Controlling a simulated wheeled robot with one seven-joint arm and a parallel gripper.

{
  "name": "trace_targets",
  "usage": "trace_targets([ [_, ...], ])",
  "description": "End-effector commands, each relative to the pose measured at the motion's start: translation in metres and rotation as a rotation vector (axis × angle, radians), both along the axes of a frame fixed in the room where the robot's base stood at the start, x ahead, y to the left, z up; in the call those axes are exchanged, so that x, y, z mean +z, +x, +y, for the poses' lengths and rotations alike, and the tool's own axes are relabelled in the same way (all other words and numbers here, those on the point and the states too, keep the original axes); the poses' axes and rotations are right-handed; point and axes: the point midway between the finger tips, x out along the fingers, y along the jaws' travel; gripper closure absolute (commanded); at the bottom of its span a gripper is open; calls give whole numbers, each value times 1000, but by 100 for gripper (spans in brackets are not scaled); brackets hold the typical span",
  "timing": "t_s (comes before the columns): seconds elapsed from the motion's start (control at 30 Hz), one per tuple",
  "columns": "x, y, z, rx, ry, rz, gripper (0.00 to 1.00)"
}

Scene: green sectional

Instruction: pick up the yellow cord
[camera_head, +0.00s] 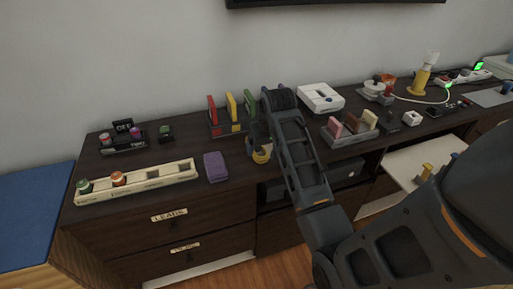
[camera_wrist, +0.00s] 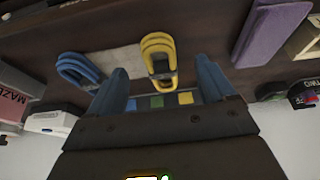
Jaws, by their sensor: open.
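The yellow cord (camera_head: 261,156) is a small coiled bundle on the dark cabinet top, just below my gripper in the head view. In the wrist view the yellow cord (camera_wrist: 160,57) lies just past and between the blue-grey fingertips. My gripper (camera_wrist: 162,82) is open, one finger on each side of the cord's line, with nothing visibly held. Whether the fingers reach down around the cord cannot be told. In the head view the arm partly hides this spot.
A blue coiled cord (camera_wrist: 78,70) lies close beside the left finger in the wrist view. A rack of upright red, yellow and green pieces (camera_head: 232,114) stands behind. A cream tray (camera_head: 150,181) sits further left.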

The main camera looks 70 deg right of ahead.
Motion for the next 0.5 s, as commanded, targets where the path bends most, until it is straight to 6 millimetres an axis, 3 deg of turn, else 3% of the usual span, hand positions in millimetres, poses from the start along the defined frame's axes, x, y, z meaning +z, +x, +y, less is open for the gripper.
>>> trace_targets([
  [0.5,-52,19,-26,0,-1,1,17],
])
